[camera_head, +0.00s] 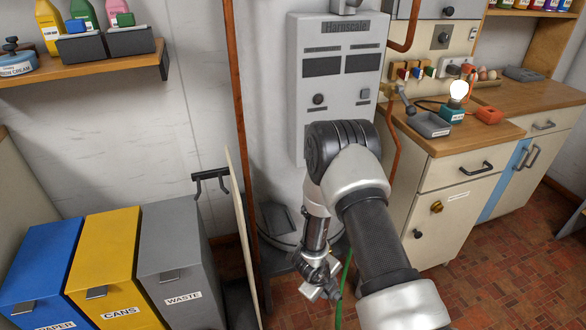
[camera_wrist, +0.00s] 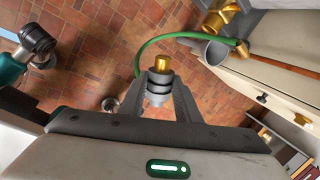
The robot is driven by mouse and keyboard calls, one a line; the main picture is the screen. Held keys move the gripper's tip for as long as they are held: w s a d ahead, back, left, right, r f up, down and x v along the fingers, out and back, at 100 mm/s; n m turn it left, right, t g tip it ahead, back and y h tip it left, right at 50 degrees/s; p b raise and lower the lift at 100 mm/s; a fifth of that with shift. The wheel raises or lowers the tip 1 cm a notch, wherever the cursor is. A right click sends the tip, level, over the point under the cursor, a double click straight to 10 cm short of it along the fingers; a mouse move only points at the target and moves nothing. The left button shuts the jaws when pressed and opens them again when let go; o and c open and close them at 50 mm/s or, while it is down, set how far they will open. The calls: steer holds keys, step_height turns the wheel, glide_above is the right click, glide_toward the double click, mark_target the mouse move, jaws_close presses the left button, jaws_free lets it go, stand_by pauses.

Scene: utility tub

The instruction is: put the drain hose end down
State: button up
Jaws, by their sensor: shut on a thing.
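My gripper (camera_wrist: 160,92) is shut on the drain hose end, a pale grey ringed fitting with a brass tip (camera_wrist: 161,64). The fingers press it from both sides, and it is held above the tiled floor. The green hose (camera_wrist: 155,46) arcs from beside the left finger up and right towards a brass fitting by the cabinet. In the head view my gripper (camera_head: 322,285) hangs low in front of the grey wall unit, and a short piece of the green hose (camera_head: 346,285) shows beside it. The hose end itself is hard to make out there.
A brass fitting (camera_wrist: 222,18) and a grey cup-like part (camera_wrist: 214,53) are beside the cream cabinet (camera_head: 430,210). The grey waste bin (camera_head: 175,250) and a thin upright panel (camera_head: 240,215) stand left of my arm. Tiled floor (camera_head: 475,270) is open at the right.

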steer(key=w+a+r+n+t+y, duration=0.1)
steer(key=w+r+n+y, duration=0.25)
steer(key=r+n, duration=0.5)
steer(key=w+a+r+n+y, duration=0.15)
steer(key=w+r+n, duration=0.35)
steer(key=r, duration=0.7)
steer(key=s+d+r+n+g+y+p, duration=0.1)
steer(key=s+d+r+n+p, duration=0.1)
steer(key=r+p, duration=0.6)
steer(key=s+d+r+n+g+y+p, duration=0.1)
steer(key=s+r+n+p, duration=0.4)
steer(key=r, duration=0.7)
steer(key=s+d+r+n+g+p, duration=0.2)
steer(key=s+r+n+p, duration=0.2)
steer(key=r+p, duration=0.6)
steer(key=r+n, duration=0.1)
steer(key=n, duration=0.1)
steer(key=shift+d+n+y+p, duration=0.3)
steer(key=shift+n+y, duration=0.05)
steer(key=shift+y, duration=0.05)
steer(key=shift+s+f, duration=0.1)
